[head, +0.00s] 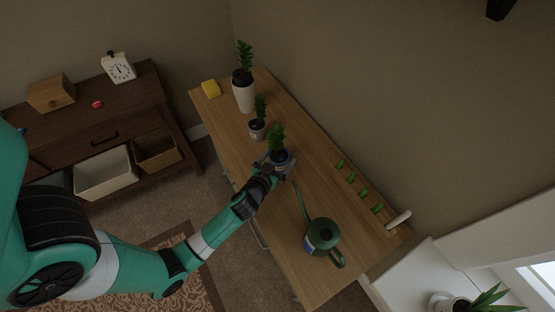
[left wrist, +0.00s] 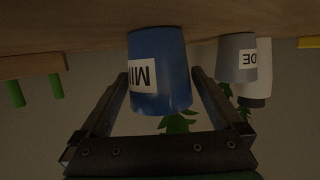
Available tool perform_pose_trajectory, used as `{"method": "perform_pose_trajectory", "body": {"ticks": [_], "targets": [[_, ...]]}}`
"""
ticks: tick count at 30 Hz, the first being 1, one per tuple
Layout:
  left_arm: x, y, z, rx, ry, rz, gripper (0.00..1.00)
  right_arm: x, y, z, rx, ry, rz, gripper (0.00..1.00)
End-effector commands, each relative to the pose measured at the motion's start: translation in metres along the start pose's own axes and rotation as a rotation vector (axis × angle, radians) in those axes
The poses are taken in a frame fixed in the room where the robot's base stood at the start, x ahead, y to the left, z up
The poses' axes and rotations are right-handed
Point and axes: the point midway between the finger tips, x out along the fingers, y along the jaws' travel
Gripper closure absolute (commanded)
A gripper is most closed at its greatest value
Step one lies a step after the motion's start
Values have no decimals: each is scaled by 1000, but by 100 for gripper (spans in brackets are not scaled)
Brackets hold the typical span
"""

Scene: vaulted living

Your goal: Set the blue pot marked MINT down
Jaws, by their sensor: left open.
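In the head view the blue pot (head: 281,157) holds a green plant and is partly hidden by my gripper. My left gripper (head: 276,164) is open, one finger on each side of the pot, with a gap visible by each finger in the left wrist view. My right gripper is not in view.
A grey pot (head: 257,129) with a label ending in "DE" and a tall white planter (head: 243,95) stand behind the blue pot. A green watering can (head: 322,237) stands in front. Green pegs (head: 351,178) line the wall side. A yellow block (head: 211,89) lies at the far end.

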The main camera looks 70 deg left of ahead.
Motion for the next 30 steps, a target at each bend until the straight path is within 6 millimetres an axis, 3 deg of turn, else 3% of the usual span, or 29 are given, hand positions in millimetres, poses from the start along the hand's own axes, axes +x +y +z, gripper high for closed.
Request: {"method": "perform_pose_trajectory", "body": {"ticks": [5, 12, 18, 30], "targets": [[-16, 0, -2, 3, -1, 2, 0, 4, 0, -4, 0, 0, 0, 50], [-74, 1, -2, 4, -2, 4, 0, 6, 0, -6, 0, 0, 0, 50], [-111, 1, -1, 4, -2, 4, 0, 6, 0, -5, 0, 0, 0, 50], [-121, 0, -2, 0, 0, -1, 0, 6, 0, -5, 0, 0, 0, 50]]}}
